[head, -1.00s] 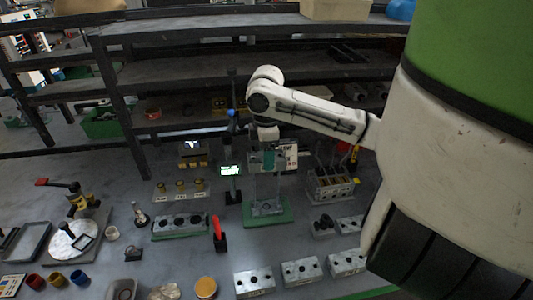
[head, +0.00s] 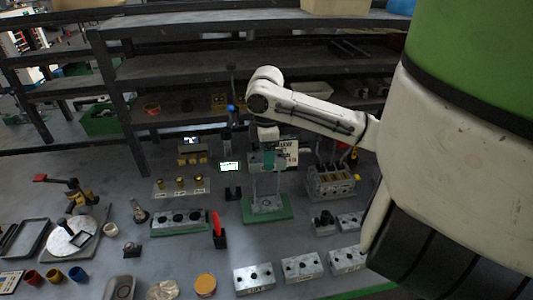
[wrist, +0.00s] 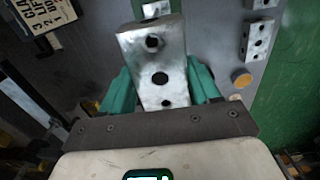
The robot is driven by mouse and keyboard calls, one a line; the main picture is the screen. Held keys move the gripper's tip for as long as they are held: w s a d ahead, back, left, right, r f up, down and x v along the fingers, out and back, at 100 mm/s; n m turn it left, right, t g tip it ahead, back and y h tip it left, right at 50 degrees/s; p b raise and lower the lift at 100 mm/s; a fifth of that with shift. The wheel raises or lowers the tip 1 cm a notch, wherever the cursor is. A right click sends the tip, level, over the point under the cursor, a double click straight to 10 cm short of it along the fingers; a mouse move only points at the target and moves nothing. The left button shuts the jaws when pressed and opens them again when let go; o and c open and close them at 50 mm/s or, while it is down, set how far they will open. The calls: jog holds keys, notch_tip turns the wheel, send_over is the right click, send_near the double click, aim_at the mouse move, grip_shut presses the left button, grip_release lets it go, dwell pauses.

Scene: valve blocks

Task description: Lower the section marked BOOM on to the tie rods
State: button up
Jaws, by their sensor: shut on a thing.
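My gripper (head: 268,162) hangs above the tie-rod stand, a green base (head: 289,212) with thin upright rods (head: 280,186) and a metal block (head: 262,204) at its foot. In the wrist view, its teal fingers (wrist: 160,90) are shut on a metal section (wrist: 174,45) with several dark holes in its face. The held section shows no readable marking, so I cannot confirm BOOM. In the head view it is hard to tell apart from the gripper. Whether the rods have entered its holes cannot be seen.
Several holed blocks lie at the front, including one at the front middle (head: 254,279). A valve bank (head: 180,220) lies left of the stand, and another assembly (head: 331,184) stands right of it. A red-handled tool (head: 218,228) and a small lit display (head: 229,167) are close on the left.

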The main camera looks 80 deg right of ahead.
notch_tip(320, 180, down, 10)
jog(key=b, duration=0.6)
jog(key=shift+b, duration=0.35)
dwell(3.1)
jog(key=o, duration=1.5)
notch_tip(320, 180, up, 11)
